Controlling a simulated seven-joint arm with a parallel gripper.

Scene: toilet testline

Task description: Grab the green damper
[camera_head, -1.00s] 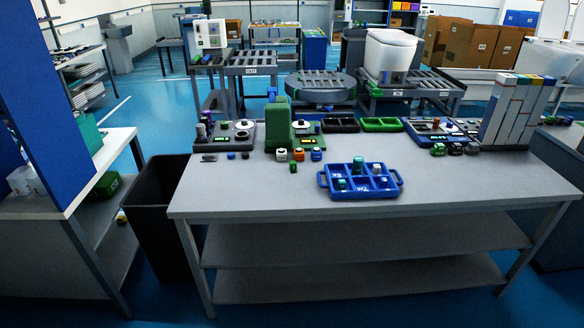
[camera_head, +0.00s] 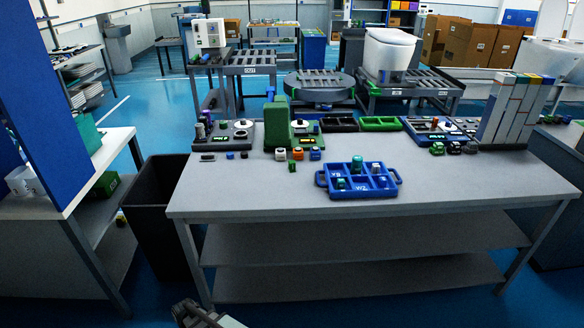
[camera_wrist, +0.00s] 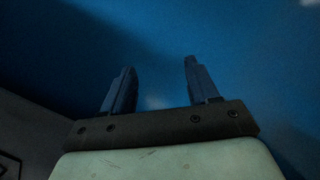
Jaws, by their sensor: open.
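I cannot tell surely which green piece is the damper. A small dark green piece (camera_head: 293,168) lies on the grey table (camera_head: 250,200), in front of an orange piece (camera_head: 298,154). A larger green knob-like piece (camera_head: 437,148) sits at the right, beside dark ones. Teal-green pieces (camera_head: 357,163) stand in the blue tray (camera_head: 335,193). My gripper (camera_wrist: 157,66) is open and empty in the wrist view, over blue floor. In the head view part of my arm's end (camera_head: 195,315) shows at the bottom edge, low and in front of the table, far from the green pieces.
A green press-like stand (camera_head: 278,127) and dark fixtures (camera_head: 226,136) line the table's back. Grey and white boxes (camera_head: 508,110) stand at the back right. A black bin (camera_head: 155,195) is left of the table. The table's front left is clear.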

